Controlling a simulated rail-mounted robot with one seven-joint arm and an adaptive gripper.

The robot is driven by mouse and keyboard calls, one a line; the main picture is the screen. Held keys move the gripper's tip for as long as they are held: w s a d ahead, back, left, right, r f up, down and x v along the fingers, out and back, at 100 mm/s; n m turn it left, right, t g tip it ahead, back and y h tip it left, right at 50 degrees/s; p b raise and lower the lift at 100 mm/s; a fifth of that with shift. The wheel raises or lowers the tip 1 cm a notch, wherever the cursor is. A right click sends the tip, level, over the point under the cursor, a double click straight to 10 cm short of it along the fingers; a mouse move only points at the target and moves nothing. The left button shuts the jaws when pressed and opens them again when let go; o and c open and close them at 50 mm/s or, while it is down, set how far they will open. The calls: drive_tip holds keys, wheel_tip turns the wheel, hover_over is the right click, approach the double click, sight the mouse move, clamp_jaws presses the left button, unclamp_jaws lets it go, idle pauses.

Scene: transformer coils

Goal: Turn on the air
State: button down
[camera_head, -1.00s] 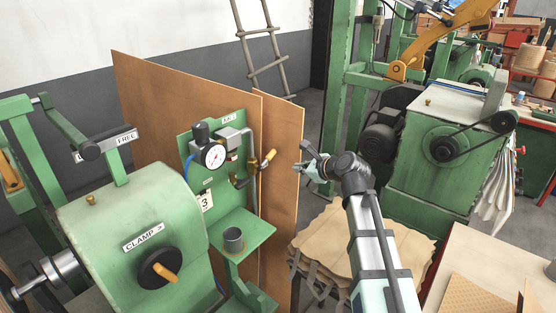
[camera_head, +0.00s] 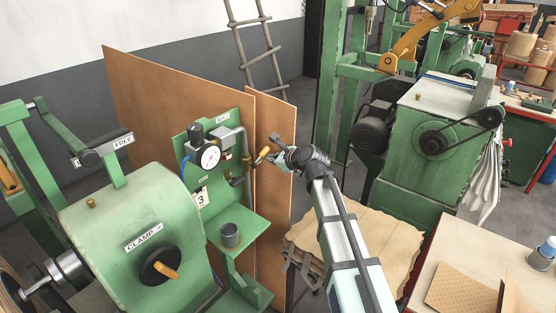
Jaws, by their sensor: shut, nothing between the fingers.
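The air panel is a green upright board (camera_head: 222,132) left of centre, with a round white pressure gauge (camera_head: 208,157), grey pipework and a small label at its top. An air valve handle (camera_head: 262,155) with an orange-tan grip sticks out from the pipe at the panel's right side, angled up to the right. My gripper (camera_head: 268,163) is shut and empty, right beside the handle at its right. The fingertips overlap the handle's area in the picture. I cannot tell whether they touch it.
A green machine with a "CLAMP" label (camera_head: 143,237) and dark knob stands at the left. A grey cup (camera_head: 230,235) sits on the panel's green shelf. Brown boards (camera_head: 150,110) stand behind the panel.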

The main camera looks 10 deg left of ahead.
sight(265, 151)
drive_tip(key=shift+a+r, duration=0.2)
drive_tip(key=shift+r, duration=0.2)
drive_tip(key=shift+s+r+n+t+b, duration=0.15)
drive_tip(key=shift+r+n+t+b, duration=0.15)
drive_tip(key=shift+n+t, duration=0.1)
idle(0.4)
drive_tip(key=r+n+t+b, duration=0.1)
drive_tip(key=s+r+n+t+b, duration=0.1)
drive_tip(key=n+b, duration=0.1)
drive_tip(key=shift+s+a+t+h+b, duration=0.15)
drive_tip(key=shift+a+t+h+b, duration=0.15)
drive_tip(key=shift+a+h, duration=0.1)
drive_tip(key=n+t+b, duration=0.1)
drive_tip(key=s+r+n+t+b, duration=0.1)
drive_tip(key=b, duration=0.1)
drive_tip(key=shift+s+a+n, duration=0.1)
drive_tip(key=shift+a+n, duration=0.2)
drive_tip(key=shift+a, duration=0.1)
drive_tip(key=shift+s+a+r+n+t+b, duration=0.3)
drive_tip(key=shift+s+r+n+t+b, duration=0.2)
drive_tip(key=shift+n+b, duration=0.3)
drive_tip(key=shift+s+a+r, duration=0.2)
drive_tip(key=shift+s, duration=0.1)
